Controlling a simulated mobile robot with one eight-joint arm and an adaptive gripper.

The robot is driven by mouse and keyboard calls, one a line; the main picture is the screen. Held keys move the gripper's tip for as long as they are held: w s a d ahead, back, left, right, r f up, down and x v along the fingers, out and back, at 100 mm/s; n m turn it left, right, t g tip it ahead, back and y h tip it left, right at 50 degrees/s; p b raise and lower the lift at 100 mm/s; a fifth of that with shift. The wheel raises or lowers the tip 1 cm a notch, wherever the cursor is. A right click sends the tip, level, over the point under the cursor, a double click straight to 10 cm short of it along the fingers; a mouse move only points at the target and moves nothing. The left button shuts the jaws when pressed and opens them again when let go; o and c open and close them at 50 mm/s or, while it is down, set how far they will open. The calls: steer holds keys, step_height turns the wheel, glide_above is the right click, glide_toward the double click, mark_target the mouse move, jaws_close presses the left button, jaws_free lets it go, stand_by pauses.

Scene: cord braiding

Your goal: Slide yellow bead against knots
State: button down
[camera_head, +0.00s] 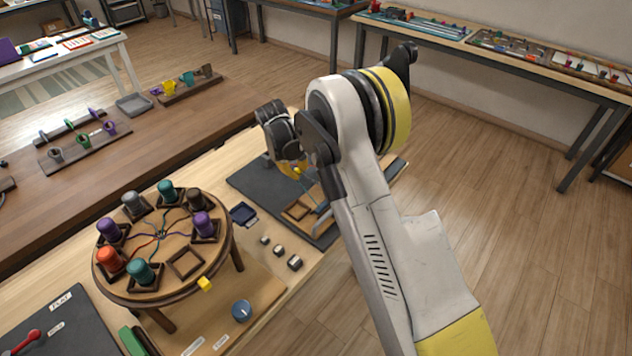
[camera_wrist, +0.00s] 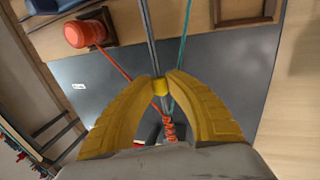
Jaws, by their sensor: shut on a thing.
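In the wrist view, the yellow fingers of my gripper (camera_wrist: 161,80) are shut on the yellow bead (camera_wrist: 160,86). An orange-red cord (camera_wrist: 112,62) and a teal cord (camera_wrist: 184,42) run toward the bead. The orange-red knots (camera_wrist: 169,128) form a short stack between my fingers, below the bead in the picture. A small gap seems to show between bead and knots. In the head view, my gripper (camera_head: 293,169) is over the dark mat, partly hidden by my own wrist, and the knots cannot be made out.
An orange weighted bobbin (camera_wrist: 90,32) stands by the dark mat (camera_wrist: 250,60); a grey rod (camera_wrist: 150,25) rises near the bead. In the head view, a round braiding stand (camera_head: 135,290) with several coloured bobbins stands left.

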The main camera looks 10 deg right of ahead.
steer(key=w+a, duration=0.2)
steer(key=w, duration=0.1)
steer(key=c, duration=1.3)
jaws_free()
steer(key=v, duration=1.2)
